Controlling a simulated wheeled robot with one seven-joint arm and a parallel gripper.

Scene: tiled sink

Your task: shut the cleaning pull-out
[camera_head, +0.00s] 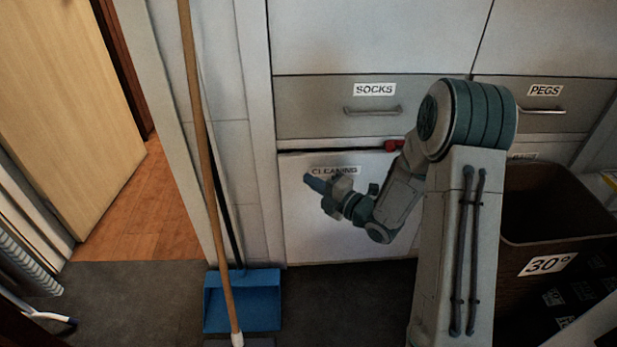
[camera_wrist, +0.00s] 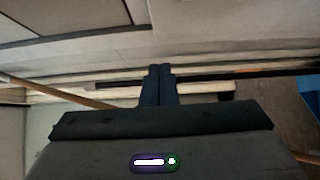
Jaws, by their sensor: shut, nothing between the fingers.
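The cleaning pull-out (camera_head: 310,235) is a white front with a "CLEANING" label, low in the cabinet under the socks drawer. A thin dark gap shows along its top edge; I cannot tell how far it stands out. My gripper (camera_head: 313,183) is in front of its upper left part, by the label and partly covering it. The fingers are shut and empty. In the wrist view the shut fingers (camera_wrist: 160,70) point at pale horizontal edges with a dark slot between them. I cannot tell whether the fingertips touch the front. My arm hides the front's right part.
A socks drawer (camera_head: 300,108) and a pegs drawer (camera_head: 592,95) sit above. A small red thing (camera_head: 393,146) shows at the pull-out's top right. A broom (camera_head: 202,120) and blue dustpan (camera_head: 255,300) stand at left. A brown bin (camera_head: 520,235) marked 30° stands right.

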